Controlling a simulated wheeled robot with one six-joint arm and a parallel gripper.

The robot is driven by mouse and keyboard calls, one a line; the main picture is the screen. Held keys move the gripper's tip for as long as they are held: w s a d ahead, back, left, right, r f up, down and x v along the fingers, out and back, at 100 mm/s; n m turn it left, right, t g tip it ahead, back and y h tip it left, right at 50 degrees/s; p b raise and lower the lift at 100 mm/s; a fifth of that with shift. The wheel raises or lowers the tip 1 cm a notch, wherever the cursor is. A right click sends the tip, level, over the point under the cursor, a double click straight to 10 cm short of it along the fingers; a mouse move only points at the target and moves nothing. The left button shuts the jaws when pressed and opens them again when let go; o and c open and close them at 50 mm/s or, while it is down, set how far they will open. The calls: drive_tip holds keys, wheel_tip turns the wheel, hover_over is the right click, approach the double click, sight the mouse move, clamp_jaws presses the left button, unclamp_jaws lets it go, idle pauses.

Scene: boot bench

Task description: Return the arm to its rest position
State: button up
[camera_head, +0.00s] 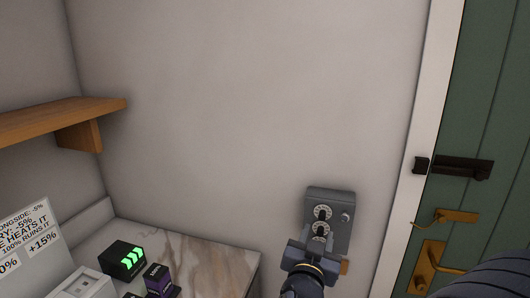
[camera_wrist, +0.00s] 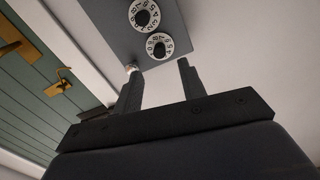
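My gripper (camera_head: 314,252) is raised in front of a grey wall box (camera_head: 341,208) with two numbered dials, at the lower right of the head view. In the wrist view my gripper (camera_wrist: 158,77) has its two fingers spread apart with nothing between them. The lower dial (camera_wrist: 159,46) of the box shows just beyond the fingertips, and the upper dial (camera_wrist: 144,15) is farther off. I cannot tell whether a fingertip touches the box. In the head view the gripper hides the box's lower part.
A green door (camera_head: 483,120) with a dark bolt (camera_head: 462,167) and brass handle (camera_head: 452,216) stands at the right. At the left are a wooden shelf (camera_head: 60,118), a marble counter (camera_head: 215,264), a black box with green marks (camera_head: 123,259), a purple item (camera_head: 158,278) and a sign (camera_head: 30,245).

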sight(322, 219)
drive_tip(key=p+x, duration=0.1)
drive_tip(key=x, duration=0.5)
drive_tip(key=shift+w+r+p, duration=0.1)
drive_tip(key=shift+w+p, duration=0.1)
drive_tip(key=shift+p, duration=0.1)
drive_tip(key=shift+s, duration=0.1)
drive_tip(key=shift+f, duration=0.2)
